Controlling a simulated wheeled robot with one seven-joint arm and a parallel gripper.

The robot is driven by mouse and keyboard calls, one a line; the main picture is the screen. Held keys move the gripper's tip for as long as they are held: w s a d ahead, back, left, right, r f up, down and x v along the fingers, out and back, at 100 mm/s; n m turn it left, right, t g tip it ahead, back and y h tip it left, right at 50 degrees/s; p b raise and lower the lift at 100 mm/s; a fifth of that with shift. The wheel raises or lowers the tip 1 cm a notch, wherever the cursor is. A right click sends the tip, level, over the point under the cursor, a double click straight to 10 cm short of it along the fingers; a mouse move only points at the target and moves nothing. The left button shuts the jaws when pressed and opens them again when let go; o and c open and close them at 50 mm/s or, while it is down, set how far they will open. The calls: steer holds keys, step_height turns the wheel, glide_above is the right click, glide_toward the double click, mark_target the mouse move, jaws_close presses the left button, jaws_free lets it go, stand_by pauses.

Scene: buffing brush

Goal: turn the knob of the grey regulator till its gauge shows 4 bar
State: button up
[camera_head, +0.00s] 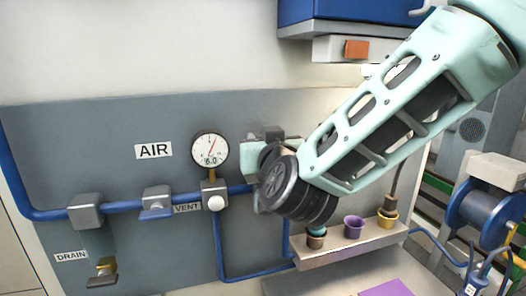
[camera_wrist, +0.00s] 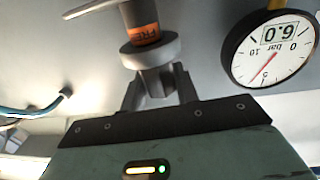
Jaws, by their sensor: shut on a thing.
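The gauge (camera_head: 210,150) is a round white dial with a black rim on the blue pipe. Its window seems to read 6.0, and its red needle points just right of straight up. In the wrist view the gauge (camera_wrist: 272,50) appears upside down, with "bar" on its face. The grey regulator (camera_head: 262,133) is right of the gauge, mostly hidden behind my wrist. In the wrist view its round grey knob (camera_wrist: 150,52) shows below an orange labelled band. My gripper (camera_wrist: 157,90) is shut on the knob; my arm hides its fingers in the head view.
A small shelf (camera_head: 345,252) with several coloured cups stands just below my wrist. Left along the blue pipe are a VENT valve (camera_head: 157,203) and a DRAIN valve (camera_head: 103,272). A blue cabinet (camera_head: 345,14) hangs above. A blue hose reel (camera_head: 485,212) is at right.

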steer(key=shift+m+h+b, duration=0.3)
steer(key=shift+m+h, duration=0.3)
steer(key=shift+h, duration=0.4)
steer(key=o, duration=1)
steer(key=shift+c, duration=0.2)
steer(key=s+d+b, duration=0.1)
steer(key=s+b, duration=0.4)
steer(key=s, duration=1.2)
steer(key=shift+s+d, duration=0.15)
steer(key=shift+d, duration=0.25)
